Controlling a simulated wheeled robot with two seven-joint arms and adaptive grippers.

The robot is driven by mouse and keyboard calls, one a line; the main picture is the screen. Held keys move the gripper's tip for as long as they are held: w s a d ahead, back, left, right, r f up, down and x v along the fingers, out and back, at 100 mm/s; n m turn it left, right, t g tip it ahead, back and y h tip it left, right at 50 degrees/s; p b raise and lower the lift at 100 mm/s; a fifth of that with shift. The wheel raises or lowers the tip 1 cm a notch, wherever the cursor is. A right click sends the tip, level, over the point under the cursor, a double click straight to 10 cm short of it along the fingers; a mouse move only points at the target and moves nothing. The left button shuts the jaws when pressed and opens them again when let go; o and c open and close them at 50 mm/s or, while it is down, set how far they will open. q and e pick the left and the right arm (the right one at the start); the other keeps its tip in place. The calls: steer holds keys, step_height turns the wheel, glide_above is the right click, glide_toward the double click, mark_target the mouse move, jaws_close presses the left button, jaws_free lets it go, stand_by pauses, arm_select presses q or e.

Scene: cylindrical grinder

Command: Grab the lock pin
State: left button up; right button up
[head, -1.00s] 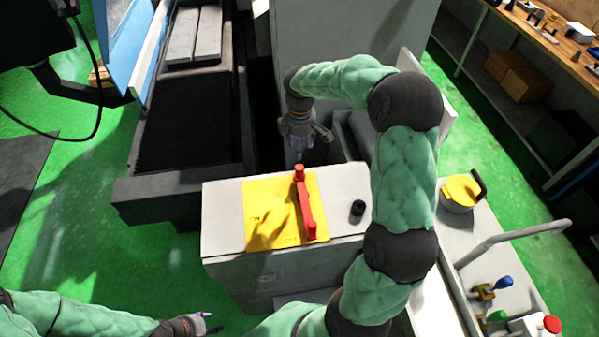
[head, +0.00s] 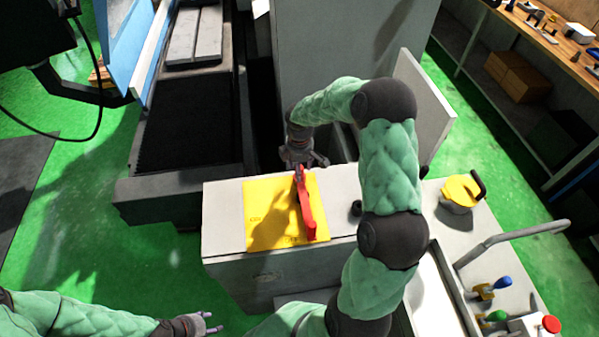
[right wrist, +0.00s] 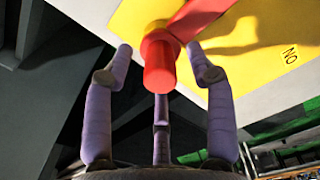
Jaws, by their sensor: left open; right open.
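A red lever-like part (head: 306,213) lies on a yellow plate (head: 265,215) on top of the grey cabinet. Its far end is a round red peg, which in the right wrist view (right wrist: 160,66) points toward the camera; I take this to be the lock pin. My right gripper (head: 304,166) is at that far end. In the right wrist view its three purple fingers (right wrist: 160,80) are open and spread around the peg, with gaps at the sides. My left gripper (head: 210,322) is open and empty at the lower left, away from the cabinet.
A small black knob (head: 356,208) stands on the cabinet beside the plate, close to my right arm. A yellow-topped round part (head: 461,190) and a bent grey rail (head: 510,237) are farther right. A grey machine wall (head: 335,50) rises behind.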

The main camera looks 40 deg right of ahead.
jaws_close()
steer(key=shift+r, duration=0.1)
